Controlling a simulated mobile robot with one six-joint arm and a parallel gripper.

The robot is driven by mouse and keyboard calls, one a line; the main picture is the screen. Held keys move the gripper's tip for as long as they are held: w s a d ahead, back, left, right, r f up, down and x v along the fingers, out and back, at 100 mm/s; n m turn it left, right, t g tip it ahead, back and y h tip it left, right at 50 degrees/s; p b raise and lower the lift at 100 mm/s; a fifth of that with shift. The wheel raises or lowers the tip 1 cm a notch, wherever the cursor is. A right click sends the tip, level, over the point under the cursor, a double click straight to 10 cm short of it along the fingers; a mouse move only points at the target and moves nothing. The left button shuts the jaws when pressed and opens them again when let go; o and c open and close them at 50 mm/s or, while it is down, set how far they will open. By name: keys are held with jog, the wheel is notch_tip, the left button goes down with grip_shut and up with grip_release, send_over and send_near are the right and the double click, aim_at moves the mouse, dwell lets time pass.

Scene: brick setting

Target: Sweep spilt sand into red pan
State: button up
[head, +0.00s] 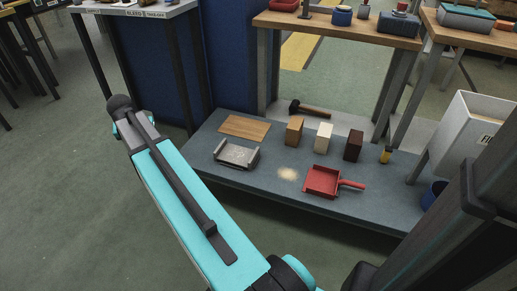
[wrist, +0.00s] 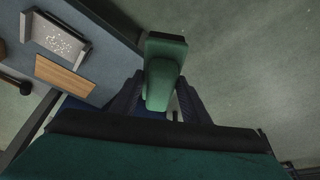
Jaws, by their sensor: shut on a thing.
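The red pan (head: 322,182) lies on the low blue-grey platform, its handle pointing right. The green thing is over the green floor beside the platform edge.
Behind stand a tan block (head: 294,131), a cream block (head: 323,138), a brown block (head: 353,145), a hammer (head: 310,110) and a yellow item (head: 385,155).

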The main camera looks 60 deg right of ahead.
jog(key=s+d+f+m+g+p, duration=0.1)
jog(key=s+d+f+m, duration=0.25)
jog(key=s+d, duration=0.55)
jog(key=s+d+f+m+g+h+p, duration=0.1)
jog(key=s+d+f+m+g, duration=0.2)
jog(key=s+d, duration=0.6)
jog(key=s+d+f+m+p, duration=0.1)
jog(key=s+d+f+m, duration=0.2)
jog(key=s+d+m, duration=0.55)
jog(key=s+d+f+m+g, duration=0.1)
jog(key=s+d+f, duration=0.3)
jog(key=s+d, duration=0.4)
jog(key=s, duration=0.3)
jog(key=shift+g+y+p, duration=0.3)
jog(key=shift+p, duration=0.1)
jog(key=shift+f, duration=0.1)
